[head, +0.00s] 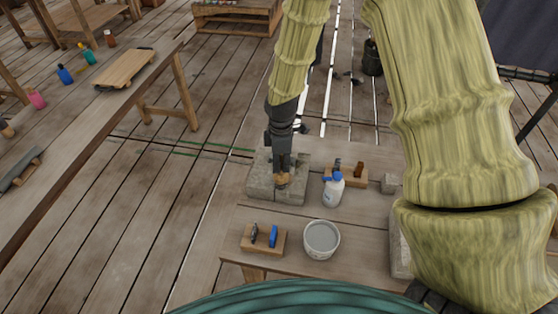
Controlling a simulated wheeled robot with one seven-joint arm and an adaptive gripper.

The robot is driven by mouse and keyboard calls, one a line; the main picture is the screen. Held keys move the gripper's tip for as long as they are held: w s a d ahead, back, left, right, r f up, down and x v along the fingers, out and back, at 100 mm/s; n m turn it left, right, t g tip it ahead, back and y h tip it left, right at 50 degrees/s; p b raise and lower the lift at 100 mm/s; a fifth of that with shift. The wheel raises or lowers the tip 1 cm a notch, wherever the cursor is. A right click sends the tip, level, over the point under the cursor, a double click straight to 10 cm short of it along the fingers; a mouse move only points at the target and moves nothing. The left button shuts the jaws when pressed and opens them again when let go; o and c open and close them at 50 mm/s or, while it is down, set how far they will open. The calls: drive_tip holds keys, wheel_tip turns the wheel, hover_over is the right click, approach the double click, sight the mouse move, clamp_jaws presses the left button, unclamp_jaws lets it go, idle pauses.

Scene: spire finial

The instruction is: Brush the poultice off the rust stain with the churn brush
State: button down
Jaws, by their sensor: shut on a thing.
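My gripper (282,163) points down over a grey stone block (259,187) on the wooden bench. It is shut on a small tan-brown thing, which I take to be the churn brush (283,181). The brush's lower end is over the block's top; I cannot tell whether it touches the stone. The rust stain and the poultice cannot be made out at this size, and the gripper and brush hide part of the block's top.
A white bottle with a blue top (333,191) stands right of the block. A wooden holder (354,181) is behind it. A white tub (321,240) and another holder with tools (263,240) stand nearer. A side table (112,110) at left carries bottles and a board.

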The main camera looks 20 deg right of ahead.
drive_tip(key=shift+s+d, duration=0.35)
drive_tip(key=shift+d, duration=0.2)
drive_tip(key=shift+s+d, duration=0.15)
drive_tip(key=shift+d, duration=0.05)
drive_tip(key=shift+s+d+p, duration=0.35)
drive_tip(key=shift+s+d, duration=0.25)
drive_tip(key=shift+d, duration=0.35)
drive_tip(key=shift+w, duration=0.1)
drive_tip(key=shift+w+d, duration=0.4)
drive_tip(key=shift+w, duration=0.15)
drive_tip(key=shift+a, duration=0.1)
drive_tip(key=shift+w+a, duration=0.75)
drive_tip(key=shift+a, duration=0.35)
drive_tip(key=shift+w+a+p, duration=0.35)
drive_tip(key=shift+w+a, duration=0.4)
drive_tip(key=shift+a, duration=0.35)
